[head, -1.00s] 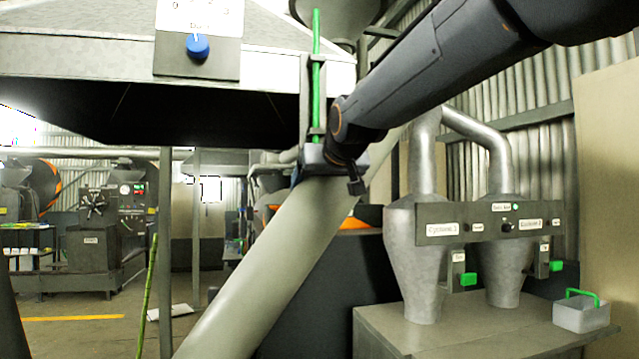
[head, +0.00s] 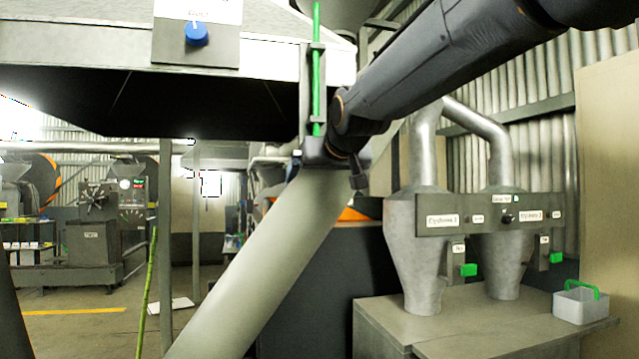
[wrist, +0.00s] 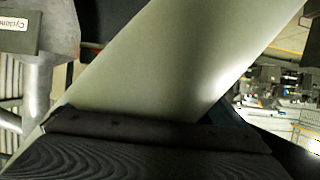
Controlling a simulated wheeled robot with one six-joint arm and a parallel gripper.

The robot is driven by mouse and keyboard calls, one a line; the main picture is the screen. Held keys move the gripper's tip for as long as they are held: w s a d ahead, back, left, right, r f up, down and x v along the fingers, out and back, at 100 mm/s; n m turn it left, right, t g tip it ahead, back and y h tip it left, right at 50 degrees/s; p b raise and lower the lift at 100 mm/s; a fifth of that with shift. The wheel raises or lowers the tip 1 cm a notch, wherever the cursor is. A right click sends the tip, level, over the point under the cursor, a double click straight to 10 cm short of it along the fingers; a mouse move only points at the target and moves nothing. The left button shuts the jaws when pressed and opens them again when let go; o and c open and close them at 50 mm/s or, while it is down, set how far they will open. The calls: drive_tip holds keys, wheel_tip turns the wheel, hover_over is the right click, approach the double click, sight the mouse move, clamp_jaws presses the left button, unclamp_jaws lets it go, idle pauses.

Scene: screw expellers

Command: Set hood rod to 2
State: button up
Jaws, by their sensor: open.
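A thin green rod (head: 316,75) stands upright at the corner of the grey hood (head: 110,50), beside a dark bracket. Left of it, a blue knob (head: 196,33) sits on a hood panel under a label cut by the top edge. My gripper (head: 335,152) is at the end of my dark arm, close to the rod's lower end and over the slanted grey tube. Its fingers are not clearly seen, and I cannot tell if it touches the rod. The wrist view shows a dark ribbed part and the tube (wrist: 185,60), not the rod.
The slanted tube (head: 265,260) runs down left from my gripper. Two metal cyclones (head: 415,250) with a labelled panel (head: 490,214) stand right on a table (head: 390,325), with a green-handled bin (head: 580,308). A post (head: 166,250) stands left. Open floor (head: 90,325) lies beyond.

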drive_tip(key=b+v, duration=0.1)
drive_tip(key=v, duration=0.6)
drive_tip(key=shift+b, duration=0.3)
drive_tip(key=s+d+f+g+h, duration=0.1)
drive_tip(key=d+f+g, duration=0.15)
drive_tip(key=f, duration=0.75)
drive_tip(key=s+d+f+m+g+h, duration=0.1)
drive_tip(key=d+f, duration=0.3)
drive_tip(key=f, duration=0.6)
drive_tip(key=s+d+f+g+h, duration=0.1)
drive_tip(key=d+f+g, duration=0.15)
drive_tip(key=f, duration=0.75)
drive_tip(key=s+d+f+m+g, duration=0.1)
drive_tip(key=s+d+f+g, duration=0.2)
drive_tip(key=s+f, duration=0.8)
drive_tip(key=s+d+f+m+g, duration=0.1)
drive_tip(key=s+d+f+g, duration=0.2)
drive_tip(key=s+d+f, duration=0.3)
drive_tip(key=s+f, duration=0.5)
drive_tip(key=f, duration=0.2)
drive_tip(key=shift+s+g+h, duration=0.2)
drive_tip(key=shift+g+h, duration=0.1)
drive_tip(key=shift+h, duration=0.1)
